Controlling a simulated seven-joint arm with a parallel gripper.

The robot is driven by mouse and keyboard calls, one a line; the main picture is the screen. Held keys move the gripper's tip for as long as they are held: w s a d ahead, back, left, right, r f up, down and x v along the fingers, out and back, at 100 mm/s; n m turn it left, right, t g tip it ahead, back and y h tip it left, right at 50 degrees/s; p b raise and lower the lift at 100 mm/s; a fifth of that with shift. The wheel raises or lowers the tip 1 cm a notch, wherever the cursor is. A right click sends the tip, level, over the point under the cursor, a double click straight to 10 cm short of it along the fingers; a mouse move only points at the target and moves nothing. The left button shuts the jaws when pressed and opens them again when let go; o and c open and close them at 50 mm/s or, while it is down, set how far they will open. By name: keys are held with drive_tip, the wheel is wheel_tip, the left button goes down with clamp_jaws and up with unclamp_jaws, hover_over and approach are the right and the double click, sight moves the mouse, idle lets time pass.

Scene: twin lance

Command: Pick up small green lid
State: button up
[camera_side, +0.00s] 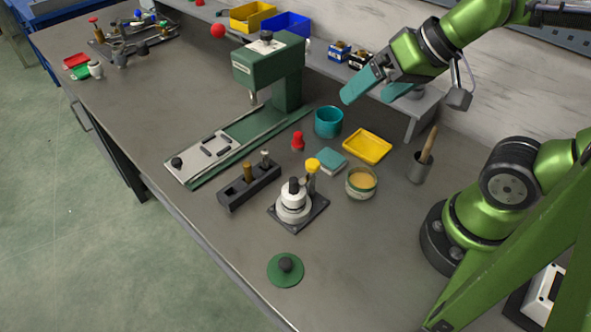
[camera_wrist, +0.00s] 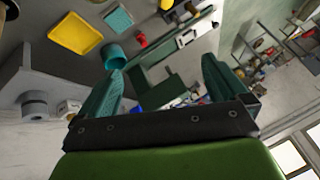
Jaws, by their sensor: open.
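The small green lid (camera_side: 285,270) is a flat green disc with a dark round knob on top. It lies flat on the grey workbench (camera_side: 235,280) near its front edge in the side view. I cannot make it out in the wrist view. My gripper (camera_side: 374,94) is high above the back of the bench, far up and to the right of the lid. Its two teal fingers are spread apart with nothing between them, as also shows in the wrist view (camera_wrist: 163,72).
A white round fixture (camera_side: 293,205) on a dark plate stands just behind the lid. A round tin (camera_side: 361,183), yellow tray (camera_side: 367,146), teal cup (camera_side: 328,122) and green press (camera_side: 270,70) stand farther back. Bare bench lies around the lid.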

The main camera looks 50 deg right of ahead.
drive_tip(key=a+f+n+g, duration=0.3)
drive_tip(key=a+n+g, duration=0.15)
drive_tip(key=a, duration=0.65)
drive_tip(key=n+g+h, duration=0.2)
drive_tip(key=n, duration=0.2)
hover_over(285, 262)
wheel_tip(285, 262, down, 4)
drive_tip(key=shift+m, duration=0.25)
drive_tip(key=f, duration=0.7)
drive_tip(key=s+f, duration=0.1)
drive_tip(key=f, duration=0.2)
drive_tip(key=shift+f, duration=0.25)
drive_tip(key=shift+w+f, duration=0.25)
drive_tip(key=shift+f, duration=1.3)
drive_tip(key=shift+w+f, duration=0.2)
drive_tip(key=shift+f, duration=1.35)
